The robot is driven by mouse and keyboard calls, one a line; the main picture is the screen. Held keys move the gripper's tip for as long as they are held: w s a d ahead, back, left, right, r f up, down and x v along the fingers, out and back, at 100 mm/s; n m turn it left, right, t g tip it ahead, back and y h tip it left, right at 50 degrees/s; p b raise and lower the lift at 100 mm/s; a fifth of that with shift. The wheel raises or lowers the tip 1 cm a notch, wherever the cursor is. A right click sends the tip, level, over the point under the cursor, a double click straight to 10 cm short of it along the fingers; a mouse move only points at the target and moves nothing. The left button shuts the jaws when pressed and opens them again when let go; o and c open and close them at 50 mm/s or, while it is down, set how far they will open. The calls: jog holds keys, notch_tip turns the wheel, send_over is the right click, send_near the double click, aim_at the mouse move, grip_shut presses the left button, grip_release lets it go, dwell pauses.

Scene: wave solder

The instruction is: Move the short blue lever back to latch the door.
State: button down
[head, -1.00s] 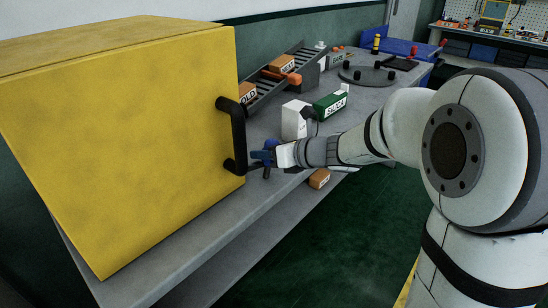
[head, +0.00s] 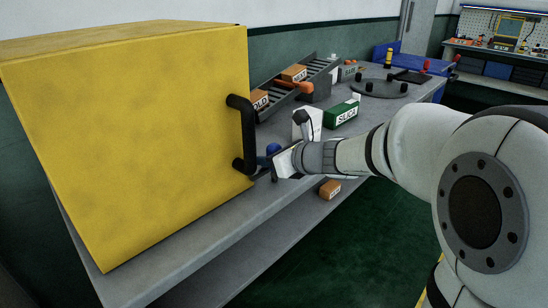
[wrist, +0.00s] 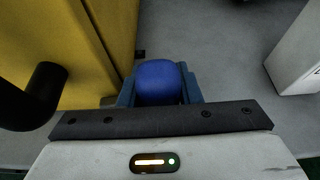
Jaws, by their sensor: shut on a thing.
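The yellow door (head: 130,140) fills the left of the head view, with a black bar handle (head: 240,135) at its right edge. The short lever's rounded blue end (wrist: 158,82) sits between the blue fingers of my gripper (wrist: 160,90) in the wrist view. The fingers are shut on it, one on each side. In the head view, the blue end (head: 273,149) shows just right of the handle, and my gripper hides the rest of the lever. The door looks flush with its yellow box; the latch itself is hidden.
On the grey bench (head: 180,237), a white object (head: 307,124) and a green box (head: 342,113) stand close behind my gripper. An orange-brown box (head: 330,189) lies below the arm. A chute with boxes (head: 300,80) and a dark round plate (head: 373,87) are farther back.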

jog(key=c, duration=1.5)
grip_release()
jog(key=shift+a, duration=0.15)
jog(key=shift+o, duration=0.7)
jog(key=shift+a, duration=0.1)
jog(key=o, duration=0.3)
jog(key=shift+d, duration=0.2)
jog(key=shift+s+d+r, duration=0.1)
jog(key=shift+s+d, duration=0.05)
jog(key=shift+d, duration=0.05)
jog(key=p+v, duration=0.2)
jog(key=v, duration=0.5)
